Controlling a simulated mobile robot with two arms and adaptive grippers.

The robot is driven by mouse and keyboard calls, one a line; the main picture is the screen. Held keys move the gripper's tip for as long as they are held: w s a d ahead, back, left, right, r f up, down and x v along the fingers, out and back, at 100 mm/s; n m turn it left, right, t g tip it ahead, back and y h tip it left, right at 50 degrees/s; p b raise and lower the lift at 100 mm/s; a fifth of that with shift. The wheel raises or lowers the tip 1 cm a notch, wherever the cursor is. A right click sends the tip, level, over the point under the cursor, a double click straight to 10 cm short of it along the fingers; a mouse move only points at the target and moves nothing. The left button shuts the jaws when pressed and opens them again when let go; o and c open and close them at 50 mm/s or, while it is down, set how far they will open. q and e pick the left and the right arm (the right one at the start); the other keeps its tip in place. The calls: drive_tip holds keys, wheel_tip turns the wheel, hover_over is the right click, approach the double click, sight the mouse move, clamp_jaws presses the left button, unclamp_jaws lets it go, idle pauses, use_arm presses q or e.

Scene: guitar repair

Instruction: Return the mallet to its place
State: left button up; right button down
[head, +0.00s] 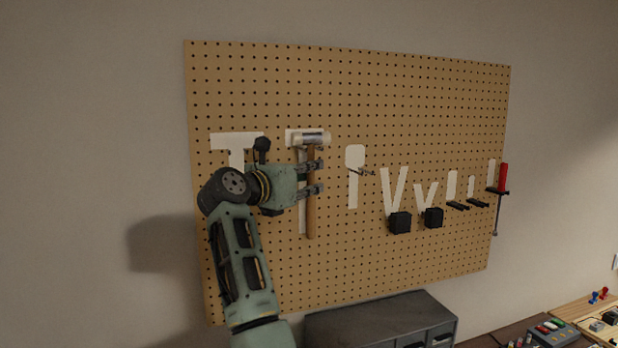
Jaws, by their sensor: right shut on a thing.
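The mallet (311,207) has a wooden handle and a pale and dark head, and is upright in front of the pegboard (320,265). My right gripper (317,178) comes from the left and is shut on the mallet's handle, below the head. Behind the mallet is a white mallet-shaped outline (302,215) on the board; the head overlaps the top of it and the handle runs just right of its stem. I cannot tell whether the mallet touches the board or a hook. My left gripper is not in view.
Another white T-shaped outline (237,142) is left, partly behind my arm. More white outlines (355,180), black holders (400,222) and a red-handled screwdriver (503,177) are to the right. A grey drawer cabinet (380,318) stands below. A bench with small items (552,332) is at lower right.

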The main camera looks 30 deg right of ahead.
drive_tip(key=shift+r, duration=0.1)
drive_tip(key=c, duration=1.6)
unclamp_jaws()
drive_tip(key=shift+c, duration=0.2)
drive_tip(key=v, duration=0.7)
drive_tip(key=shift+a, duration=0.3)
drive_tip(key=shift+s, duration=0.1)
